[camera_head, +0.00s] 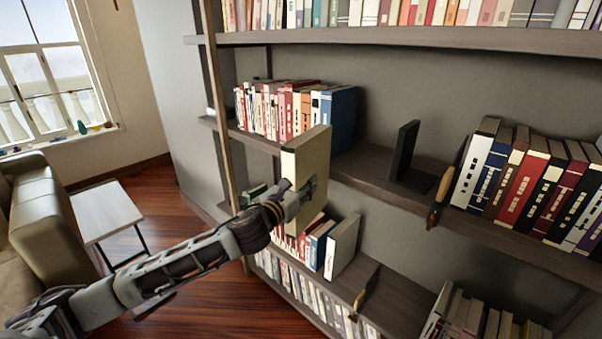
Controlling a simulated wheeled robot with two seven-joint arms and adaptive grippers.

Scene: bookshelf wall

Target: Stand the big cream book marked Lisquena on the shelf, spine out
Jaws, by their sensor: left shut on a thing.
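My left gripper (300,194) is shut on a big cream book (312,153) and holds it upright in front of the bookshelf. The book's pale narrow side faces left of the view and its broad cover faces right. No lettering on it is readable from here. The book overlaps the edge of the middle shelf (375,170) in the picture; I cannot tell whether it touches the shelf. The gripper's fingers are on the lower part of the book and partly hidden. My right gripper is not in view.
On the middle shelf, a row of books ends in a big blue book (338,118) left of a gap. A black bookend (405,152) stands in the gap. More books (530,190) stand at the right. A small table (105,210) stands left.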

